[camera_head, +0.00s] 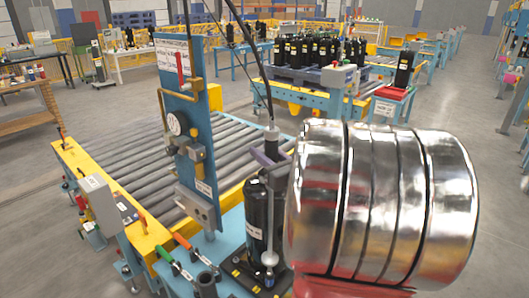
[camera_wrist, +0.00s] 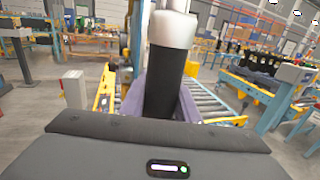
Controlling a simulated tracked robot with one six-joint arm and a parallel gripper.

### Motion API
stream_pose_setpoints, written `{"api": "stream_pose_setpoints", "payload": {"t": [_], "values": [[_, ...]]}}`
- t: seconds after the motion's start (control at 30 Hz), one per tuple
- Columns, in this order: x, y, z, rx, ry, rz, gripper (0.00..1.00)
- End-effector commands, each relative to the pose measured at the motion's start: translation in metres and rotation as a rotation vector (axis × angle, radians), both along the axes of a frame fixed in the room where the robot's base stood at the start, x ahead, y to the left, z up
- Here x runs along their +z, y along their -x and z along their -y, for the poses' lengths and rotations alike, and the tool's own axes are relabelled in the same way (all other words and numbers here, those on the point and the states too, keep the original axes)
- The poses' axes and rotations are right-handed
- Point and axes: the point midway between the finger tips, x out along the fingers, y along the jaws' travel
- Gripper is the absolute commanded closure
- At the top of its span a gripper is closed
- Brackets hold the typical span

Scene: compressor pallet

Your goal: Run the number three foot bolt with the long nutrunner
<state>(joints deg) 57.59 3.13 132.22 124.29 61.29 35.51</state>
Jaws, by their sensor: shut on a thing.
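The long nutrunner (camera_head: 276,205) hangs upright on a black cable, with a grey top, a long shaft and a rounded lower part. My gripper (camera_head: 271,157), with purple fingers, is shut around its upper body. In the wrist view the tool's dark and white body (camera_wrist: 165,85) stands between the fingers. The black compressor (camera_head: 256,215) stands upright just behind and left of the shaft, on a dark base with yellow marks. The tool's lower end is at the front feet of the compressor. I cannot tell whether it sits on a bolt; the number three bolt is not distinguishable.
A blue gauge panel (camera_head: 183,120) stands left of the compressor. The roller conveyor (camera_head: 130,150) lies behind, with yellow rails. A pallet of black compressors (camera_head: 310,50) is farther back. My shiny arm hides the right side.

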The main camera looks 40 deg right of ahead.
Motion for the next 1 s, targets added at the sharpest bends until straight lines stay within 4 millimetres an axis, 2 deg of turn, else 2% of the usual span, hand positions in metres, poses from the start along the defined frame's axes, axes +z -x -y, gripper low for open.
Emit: {"api": "stream_pose_setpoints", "payload": {"t": [1.0], "values": [[-0.0087, 0.0005, 0.0009, -0.002, -0.002, -0.002, 1.0]]}}
